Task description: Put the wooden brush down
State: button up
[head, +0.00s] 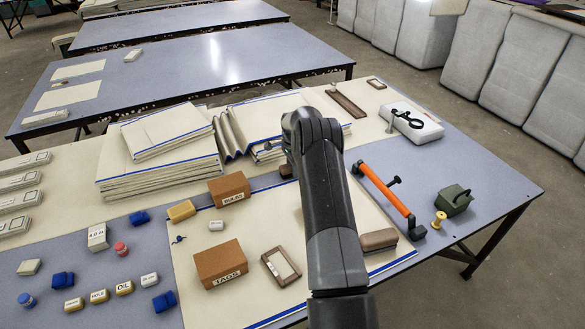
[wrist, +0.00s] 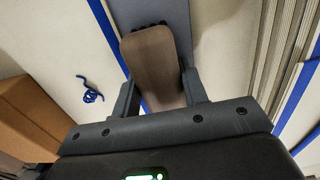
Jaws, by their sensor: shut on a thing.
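The wooden brush (wrist: 152,62) is brown with a rounded back, and a row of dark bristles shows at its far end in the wrist view. My gripper (wrist: 158,82) is shut on it, with one finger on each side. Under the brush is a strip of bare blue-grey table (wrist: 172,14) between two blue-edged cream cloths. Whether the brush touches the table I cannot tell. In the head view my arm hides most of the gripper; a small dark brown piece (head: 286,171), likely the brush, shows left of the arm.
A folded cloth stack (head: 160,165) and standing folds (head: 235,130) lie behind and left. Two brown boxes (head: 229,189) (head: 220,263), a wooden frame (head: 280,267) and a blue cord (wrist: 90,90) are nearby. An orange-handled tool (head: 385,190) and a brown block (head: 378,239) lie right.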

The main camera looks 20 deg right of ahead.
jog(key=shift+f, duration=0.15)
jog(key=o, duration=1)
